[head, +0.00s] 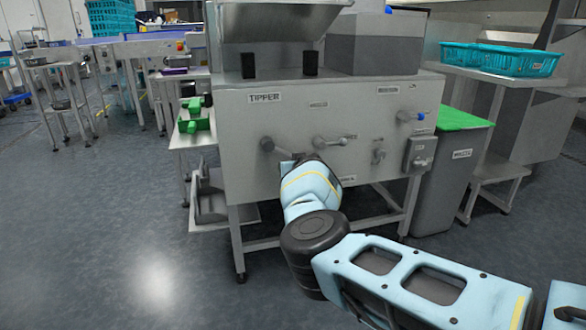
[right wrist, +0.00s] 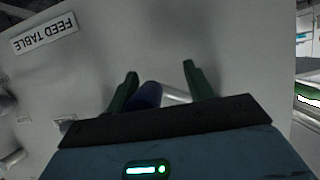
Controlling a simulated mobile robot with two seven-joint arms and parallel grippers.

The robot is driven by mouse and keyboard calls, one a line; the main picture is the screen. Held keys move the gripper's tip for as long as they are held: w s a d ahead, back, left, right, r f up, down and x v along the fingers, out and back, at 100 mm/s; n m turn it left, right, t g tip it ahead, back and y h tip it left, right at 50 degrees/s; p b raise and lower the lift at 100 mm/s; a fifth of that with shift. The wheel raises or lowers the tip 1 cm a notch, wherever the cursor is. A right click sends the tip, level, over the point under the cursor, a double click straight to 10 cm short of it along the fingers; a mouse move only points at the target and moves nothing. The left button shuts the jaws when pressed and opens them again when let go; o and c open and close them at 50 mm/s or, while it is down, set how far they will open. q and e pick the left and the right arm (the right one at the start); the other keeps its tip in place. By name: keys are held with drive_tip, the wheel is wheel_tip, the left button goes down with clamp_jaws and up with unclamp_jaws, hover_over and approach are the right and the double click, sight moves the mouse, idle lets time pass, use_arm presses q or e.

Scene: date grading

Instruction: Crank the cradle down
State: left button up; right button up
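The grey tipper machine (head: 240,125) stands in front of me in the head view. A crank (head: 267,144) sticks out of its front panel below the TIPPER sign, its arm reaching right to behind my right wrist. My right gripper is at this panel, mostly hidden by my own arm in the head view. In the right wrist view its two green fingers (right wrist: 160,72) are apart. A dark blue grip (right wrist: 149,95) and a pale metal rod (right wrist: 177,97) lie between them; the grip is nearer the left finger. I cannot tell which part is the cradle. My left gripper is out of view.
A grey bin with a green top (head: 455,170) stands right of the machine. Floor at left is open.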

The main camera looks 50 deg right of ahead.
drive_tip(key=shift+w+a, duration=0.2)
drive_tip(key=shift+a, duration=0.1)
drive_tip(key=shift+s, duration=0.1)
drive_tip(key=s+b, duration=0.1)
drive_tip(key=b, duration=0.1)
drive_tip(key=s+r+b, duration=0.1)
drive_tip(key=b, duration=0.1)
drive_tip(key=shift+s+a, duration=0.3)
drive_tip(key=shift+s, duration=0.05)
drive_tip(key=s+a+r, duration=0.1)
drive_tip(key=s, duration=0.4)
drive_tip(key=shift+s+a+r, duration=0.15)
drive_tip(key=shift+s+r, duration=0.1)
drive_tip(key=shift+s, duration=0.15)
drive_tip(key=shift+s, duration=0.1)
